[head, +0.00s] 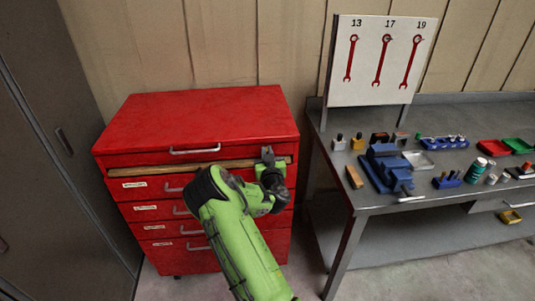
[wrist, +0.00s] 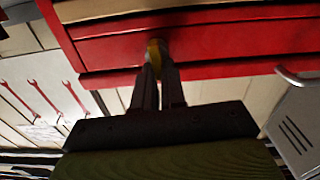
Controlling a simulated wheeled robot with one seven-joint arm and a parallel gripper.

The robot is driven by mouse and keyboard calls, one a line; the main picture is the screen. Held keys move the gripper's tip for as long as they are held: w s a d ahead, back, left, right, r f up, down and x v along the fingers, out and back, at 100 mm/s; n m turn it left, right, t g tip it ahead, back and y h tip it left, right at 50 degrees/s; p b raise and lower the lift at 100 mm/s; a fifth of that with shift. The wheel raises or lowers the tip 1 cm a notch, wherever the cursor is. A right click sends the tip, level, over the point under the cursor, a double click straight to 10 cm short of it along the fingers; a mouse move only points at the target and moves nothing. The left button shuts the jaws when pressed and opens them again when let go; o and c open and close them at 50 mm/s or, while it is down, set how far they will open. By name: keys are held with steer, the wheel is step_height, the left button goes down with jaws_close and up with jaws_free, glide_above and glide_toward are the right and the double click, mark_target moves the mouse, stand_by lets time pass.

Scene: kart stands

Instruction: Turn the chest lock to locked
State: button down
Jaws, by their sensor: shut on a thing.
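The red tool chest (head: 205,118) stands against the wall in the head view, with a lid handle and several labelled drawers. My gripper (head: 268,154) is at the upper right of its front. In the wrist view, my gripper (wrist: 158,75) has its fingers close together on a small yellow piece, the chest lock's knob or key (wrist: 154,46), against the red front. The fingers hide most of it, so I cannot tell which way the lock is turned. In the head view the lock is hidden behind my gripper.
A wooden strip (head: 150,170) runs across the chest front below the lid. A grey workbench (head: 345,207) with a blue vise (head: 385,165) and small items stands to the right, a wrench board (head: 380,60) above it. A grey cabinet (head: 50,190) stands left.

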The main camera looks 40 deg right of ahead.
steer(key=shift+w+a+f+n+b, duration=0.15)
steer(key=shift+a+f+n, duration=0.15)
steer(key=shift+n, duration=2.55)
steer(key=shift+w+a+f+n+b, duration=0.1)
steer(key=shift+w+a+f+n, duration=0.2)
steer(key=shift+n, duration=2.6)
steer(key=shift+w+a+f+n+b, duration=0.15)
steer(key=shift+f+n, duration=0.2)
steer(key=shift+n, duration=2.5)
steer(key=shift+s, duration=0.15)
steer(key=c, duration=1.2)
jaws_free()
steer(key=shift+s, duration=0.1)
